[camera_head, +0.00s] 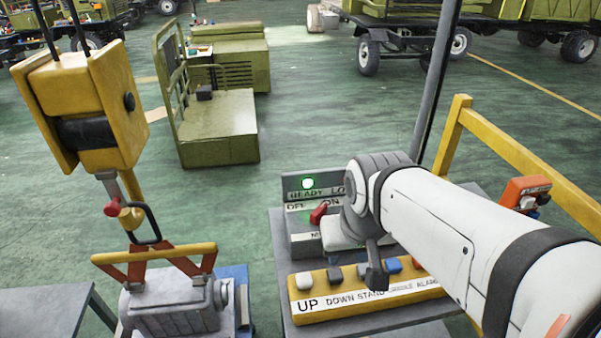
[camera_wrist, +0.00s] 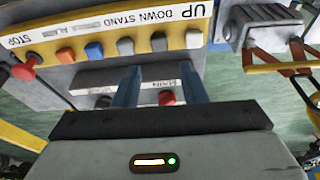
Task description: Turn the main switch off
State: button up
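The main switch is a red handle (camera_head: 318,212) on the grey control console, just below an "OFF ... ON" label. In the head view it leans with its top toward the "ON" side. A green lamp (camera_head: 308,183) is lit above it. In the wrist view, which shows the console upside down, the red switch (camera_wrist: 166,98) is partly visible between my fingers, near a "MAIN" label. My gripper (camera_wrist: 158,68) is open, with one blue finger on each side of the red part. I cannot tell whether either finger touches it. In the head view my arm hides the console's right part.
A yellow button box (camera_head: 317,314) with several buttons sits in front of the switch; a red stop button (camera_wrist: 24,71) is at its end. A hoist hook (camera_head: 131,217) holds a grey motor (camera_head: 170,309) to the left. A yellow rail (camera_head: 530,160) runs at right.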

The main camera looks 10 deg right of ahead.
jog(key=w+r+m+g, duration=0.1)
jog(key=w+m, duration=0.3)
jog(key=w, duration=0.7)
jog(key=m+g, duration=0.2)
jog(key=m, duration=0.2)
send_over(318, 209)
notch_tip(318, 209, down, 3)
jog(key=shift+s+d+f, duration=0.1)
jog(key=shift+d, duration=0.05)
jog(key=shift+f+m, duration=0.2)
jog(key=shift+m, duration=0.1)
notch_tip(318, 209, down, 8)
jog(key=shift+r+p, duration=0.2)
jog(key=shift+p, duration=0.4)
jog(key=shift+c, duration=0.4)
grip_shut()
